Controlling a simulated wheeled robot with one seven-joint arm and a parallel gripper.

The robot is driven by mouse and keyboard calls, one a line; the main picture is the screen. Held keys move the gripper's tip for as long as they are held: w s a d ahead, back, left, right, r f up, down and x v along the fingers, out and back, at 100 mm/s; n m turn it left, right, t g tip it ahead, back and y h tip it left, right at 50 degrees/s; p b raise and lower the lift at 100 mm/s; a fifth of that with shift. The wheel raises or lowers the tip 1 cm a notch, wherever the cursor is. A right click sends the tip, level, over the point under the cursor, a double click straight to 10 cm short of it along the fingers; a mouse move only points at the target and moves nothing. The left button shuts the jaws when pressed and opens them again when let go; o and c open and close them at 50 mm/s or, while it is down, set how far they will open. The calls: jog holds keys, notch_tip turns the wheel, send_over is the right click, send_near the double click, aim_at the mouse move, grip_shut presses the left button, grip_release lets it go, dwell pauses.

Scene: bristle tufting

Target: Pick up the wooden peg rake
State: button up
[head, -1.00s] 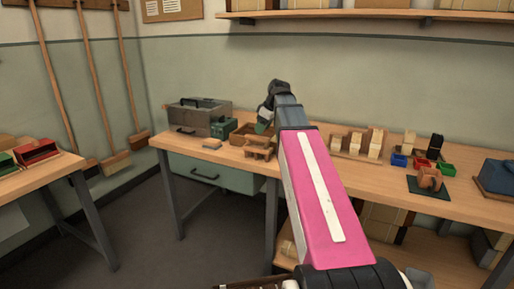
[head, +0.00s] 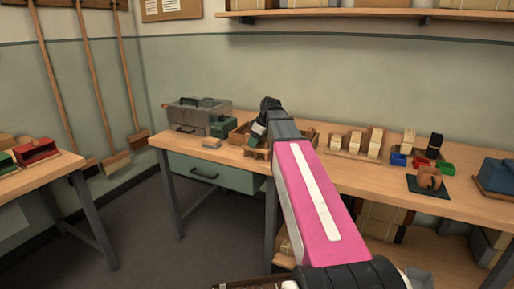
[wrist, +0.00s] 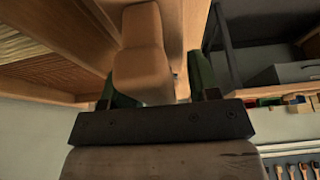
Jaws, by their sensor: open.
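A light wooden piece, which looks like the wooden peg rake (head: 256,153), is on the left part of the long bench, largely hidden behind my gripper (head: 257,139) in the head view. In the wrist view a pale wooden block (wrist: 142,62) lies between the two green fingers of my gripper (wrist: 160,85). The fingers stand apart on either side of it, and I cannot tell whether they touch it. The rake's teeth are not clear in either view.
A wooden tray (head: 237,136) is right beside the gripper. A grey toolbox (head: 190,118) and a small block (head: 211,143) are to the left. Wooden blocks on a stand (head: 355,150), small coloured bins (head: 398,160) and a green mat (head: 427,190) are to the right.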

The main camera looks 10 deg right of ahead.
jog(key=c, duration=0.6)
jog(key=shift+r, duration=0.15)
